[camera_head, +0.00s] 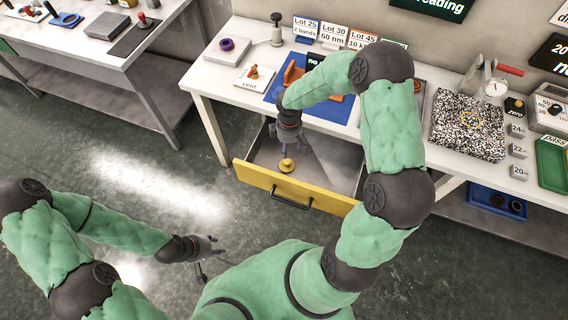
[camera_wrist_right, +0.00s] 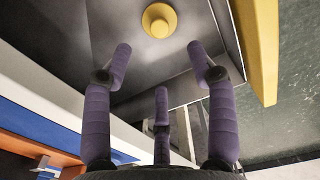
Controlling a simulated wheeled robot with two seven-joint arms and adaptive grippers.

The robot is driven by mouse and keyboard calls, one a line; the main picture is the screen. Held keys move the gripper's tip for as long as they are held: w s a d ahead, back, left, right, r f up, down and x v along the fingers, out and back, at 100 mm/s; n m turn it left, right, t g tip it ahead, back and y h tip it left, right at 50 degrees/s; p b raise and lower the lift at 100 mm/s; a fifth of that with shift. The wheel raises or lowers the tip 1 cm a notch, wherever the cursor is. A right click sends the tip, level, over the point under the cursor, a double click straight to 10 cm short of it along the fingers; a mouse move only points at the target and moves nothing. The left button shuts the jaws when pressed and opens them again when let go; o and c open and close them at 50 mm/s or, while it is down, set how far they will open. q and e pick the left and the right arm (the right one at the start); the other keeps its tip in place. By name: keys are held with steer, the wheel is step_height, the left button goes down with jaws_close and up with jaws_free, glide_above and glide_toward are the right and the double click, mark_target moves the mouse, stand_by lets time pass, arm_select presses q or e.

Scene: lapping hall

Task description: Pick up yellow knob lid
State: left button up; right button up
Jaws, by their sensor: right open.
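The yellow knob lid (camera_head: 287,165) lies in the open drawer (camera_head: 254,178), near its front wall. In the right wrist view the lid (camera_wrist_right: 159,20) is at the top, beyond the fingertips, with a round knob in its middle. My right gripper (camera_head: 291,143) is above the drawer, pointing down. Its purple fingers are spread open and empty in the right wrist view (camera_wrist_right: 158,62), with a gap between them and the lid. My left gripper (camera_head: 202,270) is low over the floor, away from the workbench; its fingers look apart and hold nothing visible.
The drawer has a yellow front with a dark handle (camera_head: 292,198) under the white workbench (camera_head: 228,88). A blue mat (camera_head: 285,103) lies on the bench above the drawer. A speckled granite plate (camera_head: 466,128) is at right. The drawer floor around the lid is bare.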

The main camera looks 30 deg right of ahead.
mark_target(287, 161)
steer(key=f+b, duration=0.2)
steer(key=f, duration=0.1)
steer(key=shift+w+f, duration=0.15)
steer(key=shift+w, duration=0.25)
step_height(287, 161, down, 5)
steer(key=shift+f+b, duration=0.2)
steer(key=shift+b, duration=0.95)
step_height(287, 161, down, 5)
steer(key=b, duration=0.2)
steer(key=shift+b, duration=0.35)
jaws_close()
